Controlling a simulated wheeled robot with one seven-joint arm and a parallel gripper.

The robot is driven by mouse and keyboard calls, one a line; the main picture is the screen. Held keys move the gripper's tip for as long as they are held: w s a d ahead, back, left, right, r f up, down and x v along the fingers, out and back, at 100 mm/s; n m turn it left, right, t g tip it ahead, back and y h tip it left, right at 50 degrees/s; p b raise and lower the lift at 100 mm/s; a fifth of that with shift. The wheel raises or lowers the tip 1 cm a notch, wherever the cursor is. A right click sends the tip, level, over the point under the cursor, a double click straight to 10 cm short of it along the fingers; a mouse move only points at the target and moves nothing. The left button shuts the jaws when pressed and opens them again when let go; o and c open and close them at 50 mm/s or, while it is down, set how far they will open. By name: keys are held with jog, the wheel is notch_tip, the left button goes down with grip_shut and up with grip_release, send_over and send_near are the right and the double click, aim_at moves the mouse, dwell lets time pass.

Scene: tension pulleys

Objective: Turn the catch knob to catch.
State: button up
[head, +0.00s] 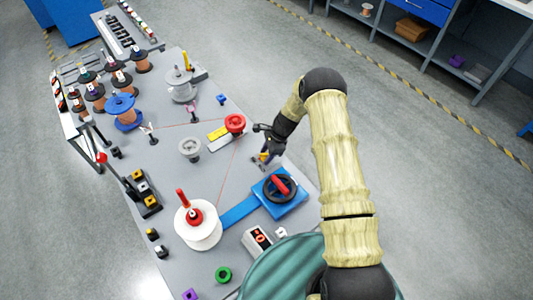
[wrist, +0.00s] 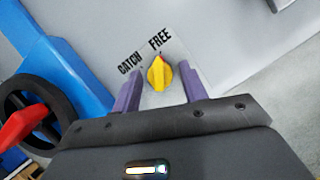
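The yellow catch knob (wrist: 159,74) sits on a pale plate with the printed words CATCH (wrist: 130,63) and FREE (wrist: 160,39). Its red-marked tip points up toward FREE in the wrist view. My gripper (wrist: 160,88) is open, with one purple finger on each side of the knob; I see gaps between fingers and knob. In the head view my gripper (head: 266,152) is low over the table beside the blue handwheel base, and it partly hides the knob.
A black handwheel with a red handle (head: 280,186) stands close to my gripper on a blue base, also in the wrist view (wrist: 22,125). A thin red line runs to the white spool (head: 200,232).

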jog(key=c, duration=0.7)
jog(key=shift+w+f+n+b, duration=0.1)
jog(key=shift+n+b, duration=0.3)
jog(key=shift+b, duration=0.15)
jog(key=shift+n+g+h+b, duration=0.3)
jog(key=shift+n+g+b, duration=0.1)
jog(key=shift+n+b, duration=0.55)
jog(key=n+b, duration=0.1)
jog(key=n, duration=0.1)
jog(key=n+g+b, duration=0.1)
jog(key=n+b, duration=0.1)
jog(key=shift+w+a+n+h, duration=0.1)
jog(key=shift+w+n+h, duration=0.15)
jog(key=shift+h, duration=0.15)
jog(key=n+g+h+b, duration=0.1)
jog(key=n+b, duration=0.1)
jog(key=n, duration=0.1)
jog(key=shift+a+n+g+h+b, duration=0.1)
jog(key=shift+n+g+h+b, duration=0.5)
jog(key=shift+n, duration=1.3)
